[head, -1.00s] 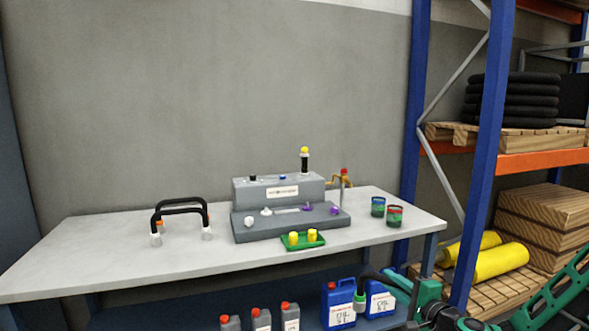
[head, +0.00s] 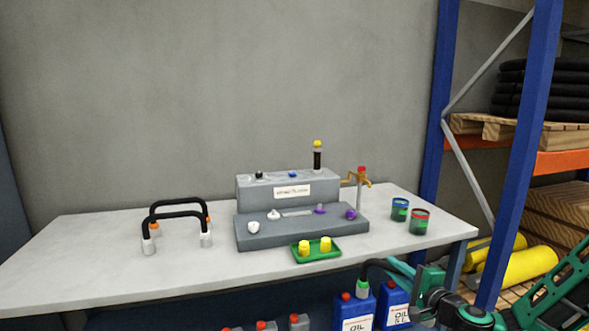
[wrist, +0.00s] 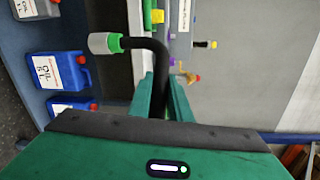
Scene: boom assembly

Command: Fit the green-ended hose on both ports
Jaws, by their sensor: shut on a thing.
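The green-ended hose is black, with a green collar and a pale end fitting; its collar (head: 362,286) shows at the lower right in the head view, in front of the table edge. My gripper (head: 402,268) is shut on this hose (wrist: 158,56), which bends left from the fingers in the wrist view. Its other end is hidden. The grey stepped block (head: 300,235) on the table carries white ports (head: 254,227) and purple ports (head: 351,214), apart from the hose. I cannot tell which ports match the green ends.
A green tray (head: 327,257) with yellow caps sits before the block. Two cups (head: 419,222) and a brass tap (head: 360,180) are to its right. Oil cans (head: 355,311) stand below; a blue rack post (head: 521,150) is right.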

